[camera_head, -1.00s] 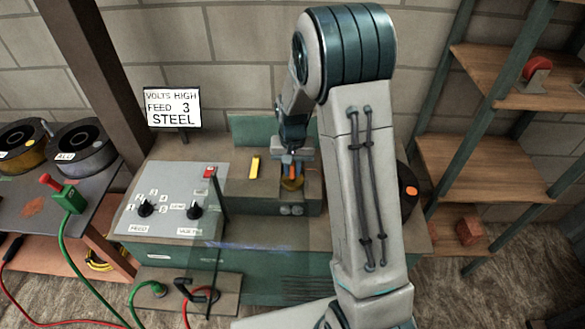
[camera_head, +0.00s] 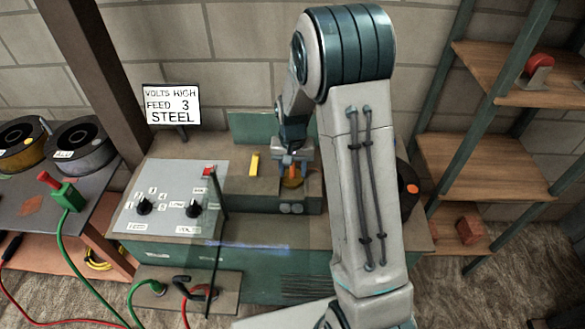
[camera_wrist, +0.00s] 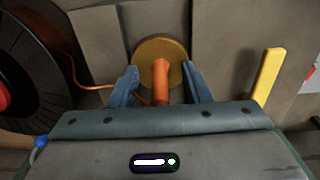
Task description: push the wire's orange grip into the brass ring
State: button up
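The wire's orange grip (camera_wrist: 160,82) stands at the brass ring (camera_wrist: 146,51) in the wrist view, its far end over the ring's face. How deep it sits in the ring cannot be told. My gripper (camera_wrist: 162,82) has one blue finger on each side of the grip, with a visible gap on both sides, so it is open around it. The thin orange wire (camera_wrist: 75,72) runs in from the left. In the head view my gripper (camera_head: 293,161) is over the machine, with the orange grip (camera_head: 291,172) and brass ring (camera_head: 291,183) just below it.
A yellow bar (camera_head: 255,163) stands left of my gripper. The grey control panel (camera_head: 172,196) has black knobs and a red switch (camera_head: 208,171). A dark spool (camera_wrist: 30,70) is close on the wrist view's left. A sign (camera_head: 172,106) reads volts high, feed 3, steel.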

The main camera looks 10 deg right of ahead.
jog(key=shift+r, duration=0.1)
notch_tip(320, 180, up, 14)
jog(key=b, duration=0.1)
dwell(0.4)
jog(key=shift+f, duration=0.2)
jog(key=shift+n+t, duration=0.9)
jog(key=s+r, duration=0.1)
jog(key=s, duration=0.3)
jog(key=s+r, duration=0.2)
jog(key=s, duration=0.2)
jog(key=s+r, duration=0.2)
jog(key=s, duration=0.2)
jog(key=shift+s+d+r, duration=0.1)
jog(key=shift+s+r, duration=0.05)
jog(key=shift+s, duration=0.2)
jog(key=s+f+n+t, duration=0.1)
jog(key=s, duration=0.9)
jog(key=shift+s+n, duration=0.3)
jog(key=shift+s, duration=0.05)
jog(key=shift+c, duration=0.3)
